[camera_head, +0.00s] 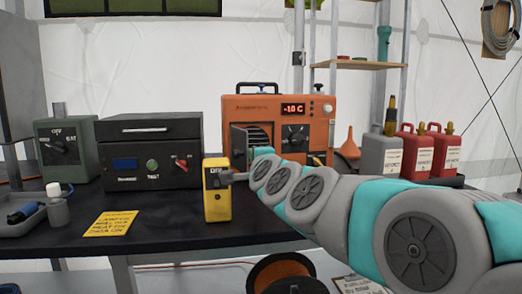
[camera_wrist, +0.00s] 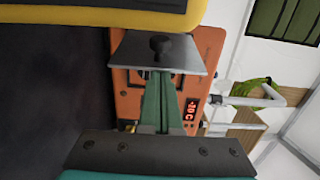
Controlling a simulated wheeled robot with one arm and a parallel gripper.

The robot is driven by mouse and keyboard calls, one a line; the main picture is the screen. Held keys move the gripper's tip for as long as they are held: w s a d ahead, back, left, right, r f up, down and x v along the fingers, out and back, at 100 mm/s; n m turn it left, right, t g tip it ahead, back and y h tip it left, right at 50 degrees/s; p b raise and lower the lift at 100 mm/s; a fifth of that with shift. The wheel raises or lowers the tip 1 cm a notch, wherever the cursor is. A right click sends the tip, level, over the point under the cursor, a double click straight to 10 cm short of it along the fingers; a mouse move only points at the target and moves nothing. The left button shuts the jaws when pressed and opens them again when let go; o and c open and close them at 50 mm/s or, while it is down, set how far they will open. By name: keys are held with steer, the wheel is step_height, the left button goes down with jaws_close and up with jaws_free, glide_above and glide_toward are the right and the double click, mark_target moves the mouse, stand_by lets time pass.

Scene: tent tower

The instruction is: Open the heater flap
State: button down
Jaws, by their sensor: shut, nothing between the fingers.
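In the wrist view the flap (camera_wrist: 185,52) is a metal plate with a black knob, in front of the orange heater body (camera_wrist: 208,45). My gripper (camera_wrist: 158,76) is shut and empty, its green fingers reaching to the flap's edge; I cannot tell whether they touch it.
The yellow device (camera_head: 217,203) stands close to my gripper, left of my arm. A black box (camera_head: 150,150) and a green switch box (camera_head: 68,150) stand farther left. A yellow note (camera_head: 111,223) lies on the table. Red canisters (camera_head: 413,150) and an orange funnel (camera_head: 349,146) stand right.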

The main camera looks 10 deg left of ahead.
mark_target(239, 154)
steer(key=shift+s+a+p, duration=0.4)
steer(key=shift+s+a, duration=0.05)
steer(key=shift+a, duration=0.3)
steer(key=shift+s+a+p, duration=0.35)
steer(key=shift+s+a, duration=0.05)
steer(key=shift+a, duration=0.35)
